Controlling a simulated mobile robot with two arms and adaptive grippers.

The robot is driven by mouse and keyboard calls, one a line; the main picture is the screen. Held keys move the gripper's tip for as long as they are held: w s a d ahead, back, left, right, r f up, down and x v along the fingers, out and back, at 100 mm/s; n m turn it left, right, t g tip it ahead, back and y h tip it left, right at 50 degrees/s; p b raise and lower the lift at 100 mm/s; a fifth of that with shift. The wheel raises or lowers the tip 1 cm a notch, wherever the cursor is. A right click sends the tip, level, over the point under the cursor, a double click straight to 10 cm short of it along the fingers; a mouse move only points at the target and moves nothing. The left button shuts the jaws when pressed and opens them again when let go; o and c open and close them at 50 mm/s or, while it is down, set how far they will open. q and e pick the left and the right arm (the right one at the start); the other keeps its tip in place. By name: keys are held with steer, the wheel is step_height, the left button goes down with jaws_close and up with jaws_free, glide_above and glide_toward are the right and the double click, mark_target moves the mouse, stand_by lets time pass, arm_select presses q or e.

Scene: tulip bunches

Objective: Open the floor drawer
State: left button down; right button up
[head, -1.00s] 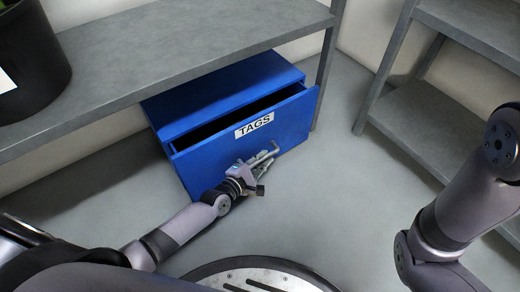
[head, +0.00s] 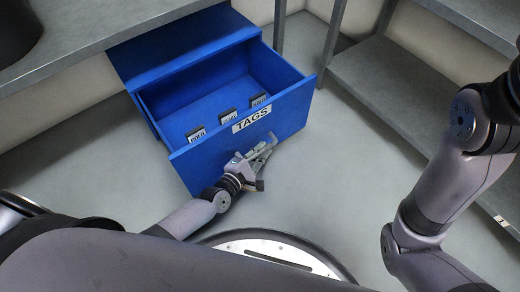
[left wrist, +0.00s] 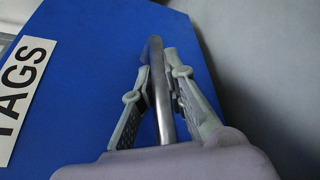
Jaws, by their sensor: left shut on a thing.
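The blue floor drawer (head: 296,112) is pulled well out of its blue cabinet (head: 190,45) under the shelf. Its front bears a white label reading TAGS (head: 251,118). Several small tags lie inside it, such as one at the middle (head: 228,115). My left gripper (head: 262,152) is at the drawer front, below the label. In the left wrist view its two fingers are shut on the metal bar handle (left wrist: 159,90), one finger on each side. My right gripper is not in view; only the right arm shows.
A grey shelf (head: 75,40) runs above the cabinet at the left. Another grey shelf unit (head: 400,85) stands at the right. Grey floor (head: 335,170) is clear between the drawer and the right shelf. A dark container (head: 15,30) sits on the left shelf.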

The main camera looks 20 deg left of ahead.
arm_select(q)
steer(key=shift+s+d, duration=0.15)
stand_by(0.3)
steer(key=c, duration=1.6)
jaws_free()
steer(key=v, duration=0.7)
steer(key=shift+s, duration=0.2)
